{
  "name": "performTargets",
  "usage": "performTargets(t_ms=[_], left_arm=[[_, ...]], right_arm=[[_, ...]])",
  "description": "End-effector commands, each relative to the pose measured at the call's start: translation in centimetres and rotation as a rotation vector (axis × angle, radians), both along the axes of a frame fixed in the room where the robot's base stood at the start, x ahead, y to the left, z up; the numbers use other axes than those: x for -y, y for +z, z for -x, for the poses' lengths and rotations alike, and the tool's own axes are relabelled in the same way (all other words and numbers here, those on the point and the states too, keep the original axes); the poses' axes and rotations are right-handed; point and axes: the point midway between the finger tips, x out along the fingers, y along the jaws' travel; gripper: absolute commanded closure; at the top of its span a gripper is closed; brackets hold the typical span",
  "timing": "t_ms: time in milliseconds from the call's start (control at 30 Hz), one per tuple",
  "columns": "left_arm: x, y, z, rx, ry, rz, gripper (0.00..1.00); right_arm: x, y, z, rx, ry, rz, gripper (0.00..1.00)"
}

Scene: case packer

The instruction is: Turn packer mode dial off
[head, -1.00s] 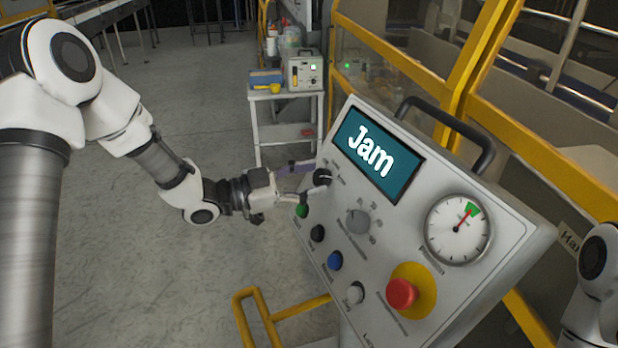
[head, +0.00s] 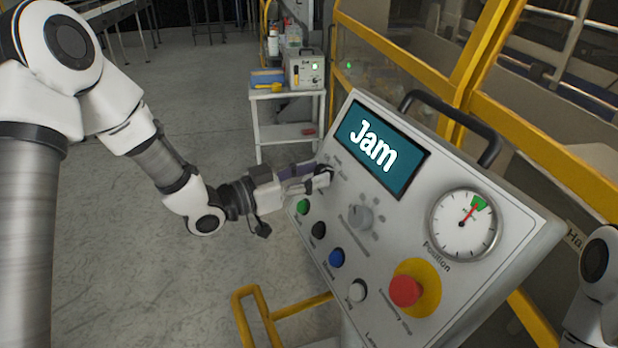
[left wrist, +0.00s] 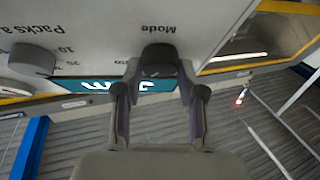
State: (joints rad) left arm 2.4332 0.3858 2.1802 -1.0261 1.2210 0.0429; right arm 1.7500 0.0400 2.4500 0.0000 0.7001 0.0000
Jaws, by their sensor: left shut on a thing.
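The packer's grey control panel (head: 420,247) slopes toward me, with a teal screen (head: 378,146) reading "Jam". The black mode dial (left wrist: 159,56) sits under the label "Mode" in the left wrist view. In the head view it is at the panel's upper left, mostly hidden by my fingers. My left gripper (head: 322,177) is shut on the dial, with one finger on each side of it; it also shows in the left wrist view (left wrist: 158,80). The dial's pointer setting cannot be read. Only part of my right arm shows at the right edge; its gripper is out of view.
Close to the dial are a grey rotary knob (head: 360,217), a green button (head: 303,207), a black button (head: 319,230) and a blue button (head: 337,257). A red emergency stop (head: 405,290) and a round gauge (head: 464,224) lie to the right. Floor left of the panel is clear.

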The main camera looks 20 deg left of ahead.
Motion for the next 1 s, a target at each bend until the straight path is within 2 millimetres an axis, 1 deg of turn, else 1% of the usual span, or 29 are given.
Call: performTargets(t_ms=[33, 233, 433, 1000], left_arm=[[0.2, -0.7, 0.3, -0.038, 0.016, 0.020, 0.95], [0.4, -0.6, 0.4, -0.157, 0.111, 0.133, 0.96], [0.5, -0.3, 0.4, -0.276, 0.207, 0.249, 0.95], [0.8, 0.3, 0.5, -0.608, 0.480, 0.576, 0.95]], right_arm=[[0.0, -0.4, 0.0, 0.000, 0.000, 0.000, 0.60], [0.0, -0.8, 0.0, 0.000, 0.000, 0.000, 0.60], [0.0, -0.6, 0.0, 0.000, 0.000, 0.000, 0.60], [0.0, 1.9, 0.0, 0.000, 0.000, 0.000, 0.60]])
